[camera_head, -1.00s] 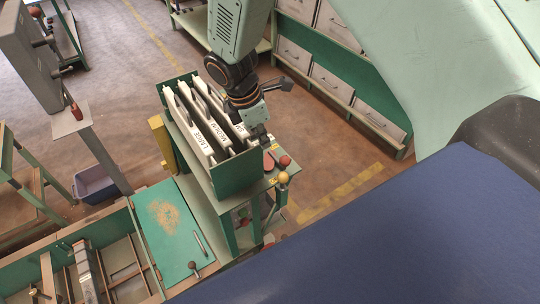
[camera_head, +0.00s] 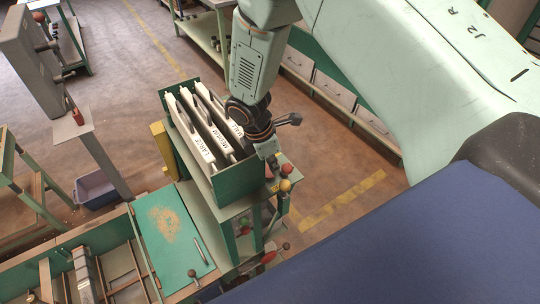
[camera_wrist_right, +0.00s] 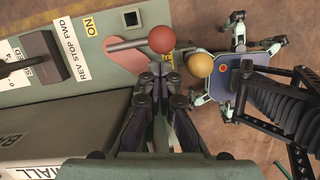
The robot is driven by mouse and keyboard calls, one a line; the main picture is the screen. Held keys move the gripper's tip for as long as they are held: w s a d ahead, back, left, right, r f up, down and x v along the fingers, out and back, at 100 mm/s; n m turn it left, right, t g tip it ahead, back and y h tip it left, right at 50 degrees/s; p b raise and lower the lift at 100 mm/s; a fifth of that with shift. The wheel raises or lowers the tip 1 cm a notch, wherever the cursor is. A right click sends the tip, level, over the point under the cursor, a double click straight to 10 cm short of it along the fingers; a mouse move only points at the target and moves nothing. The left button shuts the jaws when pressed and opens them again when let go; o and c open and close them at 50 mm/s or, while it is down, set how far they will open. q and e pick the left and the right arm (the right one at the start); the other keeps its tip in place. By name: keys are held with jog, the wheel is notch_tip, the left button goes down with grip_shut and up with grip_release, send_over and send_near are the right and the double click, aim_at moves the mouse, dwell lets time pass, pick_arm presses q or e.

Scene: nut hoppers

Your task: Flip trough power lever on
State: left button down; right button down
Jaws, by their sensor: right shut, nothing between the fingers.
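The lever with a red ball knob (camera_wrist_right: 161,39) shows in the right wrist view; its metal rod points left over a pink-red patch near a yellow ON label (camera_wrist_right: 92,26). The red knob (camera_head: 286,169) also shows in the head view, at the near right corner of the green hopper stand. My right gripper (camera_wrist_right: 162,72) is shut and empty, its fingertips close to the red knob and the rod. I cannot tell whether they touch. In the head view my right gripper (camera_head: 273,167) is just left of the knob, partly hidden by its own arm. My left gripper is out of view.
A yellow ball knob (camera_wrist_right: 200,65) is close to the right of my fingertips. A black handle (camera_wrist_right: 42,57) stands by the REV STOP FWD label. The green hopper box (camera_head: 238,178) with white labelled dividers is beside my right wrist.

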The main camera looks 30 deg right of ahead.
jog(key=shift+d+f, duration=0.1)
jog(key=shift+f, duration=0.55)
jog(key=shift+s, duration=0.25)
jog(key=shift+w+f, duration=0.1)
jog(key=shift+w, duration=0.1)
jog(key=shift+s+d, duration=0.1)
